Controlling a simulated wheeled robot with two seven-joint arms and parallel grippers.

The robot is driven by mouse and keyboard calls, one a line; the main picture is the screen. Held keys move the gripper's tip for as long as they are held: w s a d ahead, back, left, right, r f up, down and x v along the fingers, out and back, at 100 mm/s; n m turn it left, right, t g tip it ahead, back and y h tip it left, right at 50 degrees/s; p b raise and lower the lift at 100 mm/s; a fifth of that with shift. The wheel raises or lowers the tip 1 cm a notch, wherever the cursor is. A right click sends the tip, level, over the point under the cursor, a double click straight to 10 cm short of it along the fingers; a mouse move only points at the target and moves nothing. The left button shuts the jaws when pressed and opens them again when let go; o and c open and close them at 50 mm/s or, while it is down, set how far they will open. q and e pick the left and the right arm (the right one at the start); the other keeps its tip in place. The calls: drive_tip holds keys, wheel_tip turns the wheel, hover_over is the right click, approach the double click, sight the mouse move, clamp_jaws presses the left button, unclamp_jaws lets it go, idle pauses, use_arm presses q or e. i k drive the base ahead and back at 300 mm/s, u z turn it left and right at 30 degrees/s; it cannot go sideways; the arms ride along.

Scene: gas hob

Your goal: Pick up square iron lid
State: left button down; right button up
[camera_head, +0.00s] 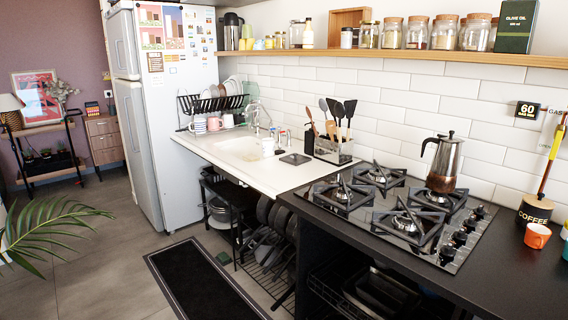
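A small, flat, dark square piece, which looks like the square iron lid (295,159), lies on the white sink counter (262,175). It is to the right of the sink basin (241,148) and just left of the utensil holder (332,150). A small raised spot shows near its middle, too small to make out clearly. Neither of my grippers is in view.
The gas hob (398,212) with a moka pot (442,162) stands to the right on the black counter. A faucet (257,118) and small bottles stand behind the sink. A wall shelf (420,58) with jars runs above. The white counter's front strip is clear.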

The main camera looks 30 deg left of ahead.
sight(296, 159)
drive_tip(key=u, duration=0.9)
drive_tip(key=i, duration=0.8)
drive_tip(key=u, duration=1.35)
drive_tip(key=i, duration=1.55)
drive_tip(key=z, duration=0.8)
drive_tip(key=i, duration=1.05)
drive_tip(key=z, duration=0.85)
